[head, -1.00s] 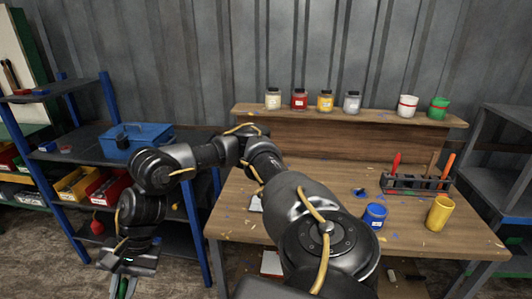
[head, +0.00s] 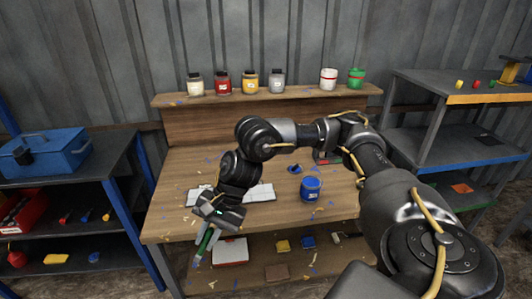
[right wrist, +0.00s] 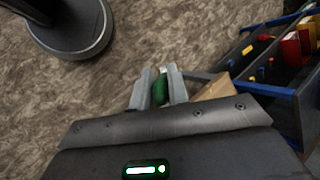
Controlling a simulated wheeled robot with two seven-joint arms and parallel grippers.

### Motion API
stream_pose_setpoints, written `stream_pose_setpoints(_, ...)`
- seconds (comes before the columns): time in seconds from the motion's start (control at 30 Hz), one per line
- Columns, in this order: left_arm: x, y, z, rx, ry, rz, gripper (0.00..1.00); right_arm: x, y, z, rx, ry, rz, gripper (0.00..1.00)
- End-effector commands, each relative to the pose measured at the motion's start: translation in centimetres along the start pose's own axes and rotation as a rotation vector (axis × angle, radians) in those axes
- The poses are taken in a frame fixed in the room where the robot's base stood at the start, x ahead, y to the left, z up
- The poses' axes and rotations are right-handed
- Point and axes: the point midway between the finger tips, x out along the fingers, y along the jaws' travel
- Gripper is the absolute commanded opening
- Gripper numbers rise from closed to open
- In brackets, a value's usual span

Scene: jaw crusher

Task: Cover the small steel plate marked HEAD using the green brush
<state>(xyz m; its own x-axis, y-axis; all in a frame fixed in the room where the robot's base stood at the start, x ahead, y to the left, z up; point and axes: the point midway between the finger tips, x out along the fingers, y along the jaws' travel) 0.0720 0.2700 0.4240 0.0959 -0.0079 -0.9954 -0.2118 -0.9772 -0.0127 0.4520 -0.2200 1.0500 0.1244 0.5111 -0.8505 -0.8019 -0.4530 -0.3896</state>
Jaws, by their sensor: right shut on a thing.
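My right gripper (head: 209,218) is at the front left edge of the workbench, pointing down, shut on the green brush (head: 203,244). The brush hangs below the fingers, in front of the bench edge. In the right wrist view the brush's green handle (right wrist: 160,90) shows between the two fingers. Pale flat plates (head: 262,192) lie on the bench top behind the gripper, partly hidden by my arm. I cannot read any marking, so I cannot tell which is HEAD. A blue pot (head: 311,188) stands on the bench to the right. My left gripper is not in view.
The workbench (head: 175,225) has a back ledge (head: 290,92) with several jars and two cups. A shelf with a blue toolbox (head: 45,150) stands left; another shelf (head: 455,100) stands right. Below the bench top is a cluttered lower shelf. My arm crosses above the bench.

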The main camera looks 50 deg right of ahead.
Motion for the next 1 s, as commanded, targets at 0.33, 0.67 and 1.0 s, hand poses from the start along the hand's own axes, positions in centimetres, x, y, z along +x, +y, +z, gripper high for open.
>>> stream_pose_setpoints(0.33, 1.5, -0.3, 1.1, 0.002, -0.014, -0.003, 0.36, -1.8, -3.0, -8.3, 0.268, 0.143, -0.173, 0.00)
stream_pose_setpoints(0.67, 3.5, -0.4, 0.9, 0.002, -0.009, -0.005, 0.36, -8.8, -4.3, -22.9, 0.726, 0.441, -0.467, 0.00)
stream_pose_setpoints(1.0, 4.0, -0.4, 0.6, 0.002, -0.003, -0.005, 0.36, -12.1, -3.4, -27.5, 0.879, 0.559, -0.560, 0.00)
